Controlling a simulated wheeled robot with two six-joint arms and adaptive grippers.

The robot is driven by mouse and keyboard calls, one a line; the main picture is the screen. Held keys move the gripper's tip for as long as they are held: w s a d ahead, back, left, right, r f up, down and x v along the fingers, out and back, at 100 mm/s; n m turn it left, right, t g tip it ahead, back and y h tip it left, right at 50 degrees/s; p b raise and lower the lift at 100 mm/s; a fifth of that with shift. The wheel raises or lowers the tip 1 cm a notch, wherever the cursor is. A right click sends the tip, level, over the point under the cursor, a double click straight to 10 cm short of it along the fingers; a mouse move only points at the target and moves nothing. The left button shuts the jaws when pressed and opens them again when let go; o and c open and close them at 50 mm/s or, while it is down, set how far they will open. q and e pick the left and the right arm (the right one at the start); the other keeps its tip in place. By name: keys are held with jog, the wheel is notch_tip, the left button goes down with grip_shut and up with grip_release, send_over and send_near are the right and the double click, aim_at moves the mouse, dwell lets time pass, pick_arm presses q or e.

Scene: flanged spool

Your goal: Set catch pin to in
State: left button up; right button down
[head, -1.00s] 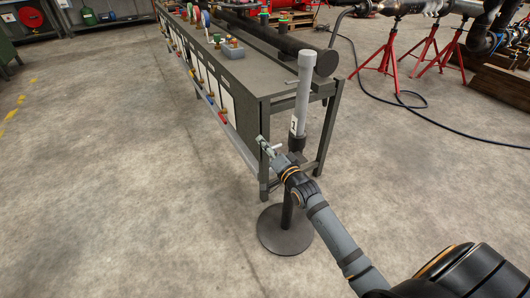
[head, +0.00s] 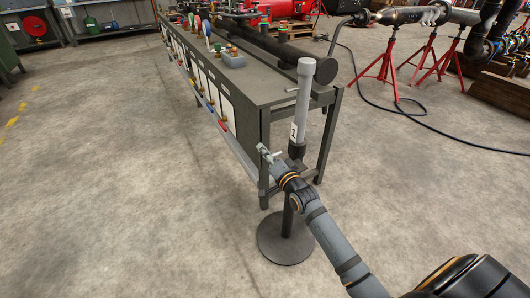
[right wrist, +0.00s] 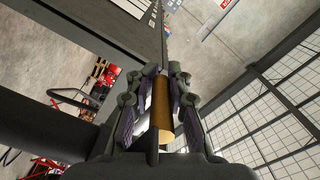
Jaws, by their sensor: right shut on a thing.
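My right gripper (head: 268,154) is beside the upright post (head: 303,100), on its left, at the height of the dark collar under the pale grey tube. In the right wrist view my right gripper (right wrist: 160,90) has its fingers on either side of a brass-coloured cylinder (right wrist: 162,105) and is shut on it. This cylinder seems to be the catch pin. How far in the pin sits cannot be told, as its far end is hidden. The post carries a label "1" and stands on a round dark base (head: 286,240). My left gripper is not in view.
A long grey bench (head: 250,85) with valves and a thick dark pipe (head: 280,55) stands just behind the post. Red stands (head: 385,65) and a black hose (head: 440,130) are at the back right. The floor left of the post is clear.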

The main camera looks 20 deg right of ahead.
jog(key=shift+d+r, duration=0.1)
jog(key=shift+r, duration=0.05)
jog(key=d, duration=0.1)
jog(key=d+p, duration=0.1)
jog(key=d, duration=0.1)
jog(key=shift+w, duration=0.2)
jog(key=c, duration=1.6)
grip_release()
jog(key=shift+r, duration=0.1)
jog(key=shift+c, duration=0.2)
jog(key=o, duration=0.3)
jog(key=shift+d, duration=0.2)
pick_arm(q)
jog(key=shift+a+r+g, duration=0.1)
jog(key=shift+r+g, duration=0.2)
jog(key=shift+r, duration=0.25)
pick_arm(e)
jog(key=shift+o, duration=0.2)
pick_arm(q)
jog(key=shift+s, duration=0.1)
